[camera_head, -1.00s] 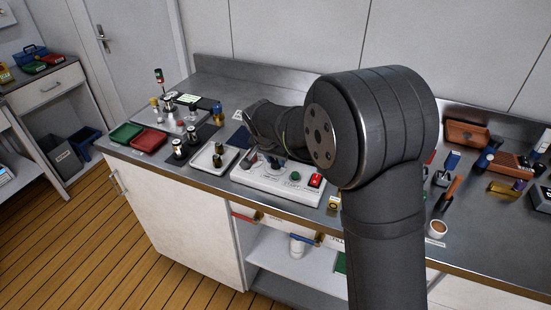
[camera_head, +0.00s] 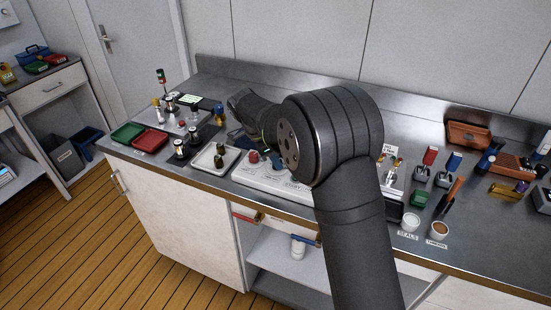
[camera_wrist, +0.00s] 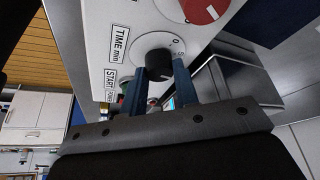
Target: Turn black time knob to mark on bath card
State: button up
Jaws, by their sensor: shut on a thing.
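The black time knob (camera_wrist: 157,63) sits on a white panel (camera_wrist: 105,45) beside the printed label "TIME min" in the wrist view. A dial with a few scale figures surrounds it. My gripper (camera_wrist: 160,76) has its two blue fingers on either side of the knob and is shut on it. The white panel (camera_head: 262,178) stands near the counter's front edge in the head view, partly hidden by my arm. I cannot read the knob's pointer setting. I cannot pick out the bath card for certain.
A red knob (camera_wrist: 203,8) is close by on the panel, and a "START" label (camera_wrist: 110,84) lies past the time knob. In the head view, a tray with bottles (camera_head: 214,158) stands left of the panel. Switches and cups (camera_head: 439,229) stand to the right.

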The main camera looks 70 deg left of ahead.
jog(key=shift+a+m+h, duration=0.1)
jog(key=shift+m+h, duration=0.3)
jog(key=shift+m, duration=0.7)
jog(key=shift+g, duration=0.3)
jog(key=o, duration=1)
jog(key=shift+c, duration=0.2)
jog(key=shift+r, duration=0.1)
jog(key=v, duration=1.7)
jog(key=shift+s, duration=0.2)
jog(key=shift+a, duration=0.1)
jog(key=x, duration=1.7)
jog(key=shift+w, duration=0.25)
